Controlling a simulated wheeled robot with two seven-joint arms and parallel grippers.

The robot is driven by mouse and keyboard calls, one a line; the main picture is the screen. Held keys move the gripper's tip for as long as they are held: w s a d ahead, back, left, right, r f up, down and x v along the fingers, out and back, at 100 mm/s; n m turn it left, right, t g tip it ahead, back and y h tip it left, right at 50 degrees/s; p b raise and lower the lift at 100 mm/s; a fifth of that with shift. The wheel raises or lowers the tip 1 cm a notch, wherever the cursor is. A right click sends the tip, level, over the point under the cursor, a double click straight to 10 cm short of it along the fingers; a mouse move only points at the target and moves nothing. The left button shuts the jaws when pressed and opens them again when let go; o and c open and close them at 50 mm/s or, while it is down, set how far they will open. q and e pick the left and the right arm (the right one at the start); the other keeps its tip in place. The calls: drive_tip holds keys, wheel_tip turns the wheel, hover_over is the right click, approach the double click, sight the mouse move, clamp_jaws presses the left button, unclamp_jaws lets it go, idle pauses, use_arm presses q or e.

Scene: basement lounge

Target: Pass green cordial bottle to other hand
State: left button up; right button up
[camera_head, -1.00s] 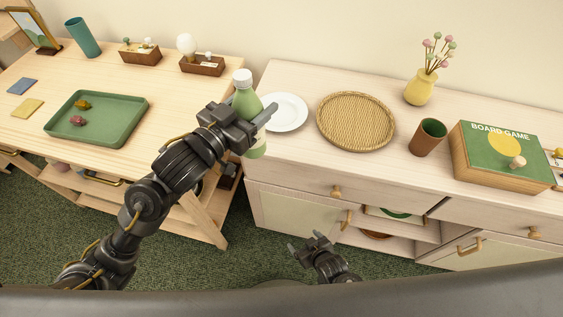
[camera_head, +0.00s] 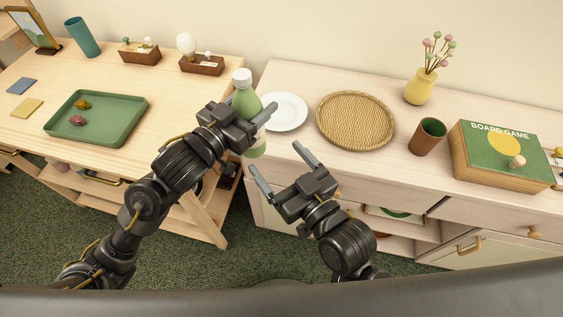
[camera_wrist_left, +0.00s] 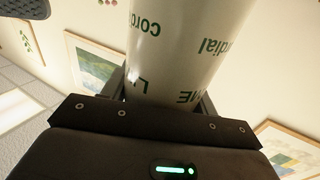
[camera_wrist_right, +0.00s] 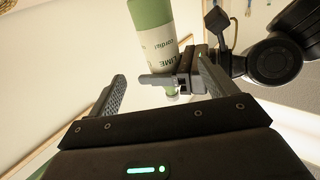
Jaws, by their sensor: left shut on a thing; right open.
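The green cordial bottle (camera_head: 246,98) has a white cap and a pale label. It is upright in the head view, in front of the gap between the table and the sideboard. My left gripper (camera_head: 262,116) is shut on it around the label. The label fills the upper middle of the left wrist view (camera_wrist_left: 185,45). My right gripper (camera_head: 279,164) is open and empty, below and to the right of the bottle, fingers pointing up toward it. In the right wrist view the bottle (camera_wrist_right: 155,35) shows beyond the open fingers (camera_wrist_right: 162,88), apart from them.
The sideboard holds a white plate (camera_head: 287,112), a woven tray (camera_head: 356,148), a brown cup (camera_head: 428,136), a yellow vase (camera_head: 419,88) and a board game box (camera_head: 500,181). The left table (camera_head: 150,113) carries a green tray (camera_head: 137,127) and small boxes. Green carpet (camera_head: 170,262) lies below.

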use_arm(q)
drive_tip(key=shift+r, duration=0.1)
use_arm(e)
drive_tip(key=x, duration=1.2)
drive_tip(key=shift+a+f, duration=0.1)
drive_tip(key=shift+f, duration=0.25)
drive_tip(key=shift+c, duration=0.4)
drive_tip(key=c, duration=1.4)
use_arm(q)
drive_tip(key=o, duration=1.5)
use_arm(e)
drive_tip(key=shift+r, duration=0.1)
drive_tip(key=shift+c, duration=0.2)
